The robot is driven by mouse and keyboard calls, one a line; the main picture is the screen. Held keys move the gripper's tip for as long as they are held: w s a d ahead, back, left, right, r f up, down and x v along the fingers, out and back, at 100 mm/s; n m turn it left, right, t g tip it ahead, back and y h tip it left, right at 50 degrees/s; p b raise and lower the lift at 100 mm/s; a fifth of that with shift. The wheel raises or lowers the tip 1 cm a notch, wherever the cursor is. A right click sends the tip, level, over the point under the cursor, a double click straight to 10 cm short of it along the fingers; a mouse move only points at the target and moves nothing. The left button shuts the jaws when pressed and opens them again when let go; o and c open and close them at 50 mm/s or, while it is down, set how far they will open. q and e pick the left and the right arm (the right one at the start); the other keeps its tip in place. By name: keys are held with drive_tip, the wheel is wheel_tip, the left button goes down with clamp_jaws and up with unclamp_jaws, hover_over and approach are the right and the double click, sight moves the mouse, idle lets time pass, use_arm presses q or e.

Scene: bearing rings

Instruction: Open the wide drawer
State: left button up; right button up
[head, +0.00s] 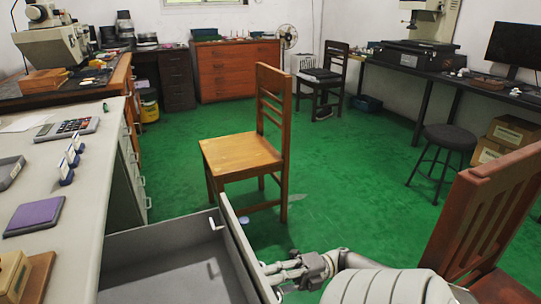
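The wide drawer (165,262) is pulled out from the grey cabinet at lower left. I see its grey inside, which looks empty in the part in view, and its front panel (240,250) stands well away from the cabinet. My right gripper (276,273) is at the outer face of that front panel, with its fingers pointing left toward it. The drawer's handle is hidden, and whether the fingers close around it is too small to tell. My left gripper is not in view.
A wooden chair (243,155) stands just beyond the drawer. Another brown chair (492,225) is at right, near my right arm. The grey worktop (85,190) holds a calculator (67,129) and a purple pad (35,215). Green floor (340,195) between the chairs is clear.

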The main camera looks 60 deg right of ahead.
drive_tip(key=shift+d, duration=0.1)
drive_tip(key=v, duration=0.7)
drive_tip(key=shift+s+d, duration=0.2)
drive_tip(key=shift+d, duration=0.05)
drive_tip(key=shift+f, duration=0.2)
idle(0.6)
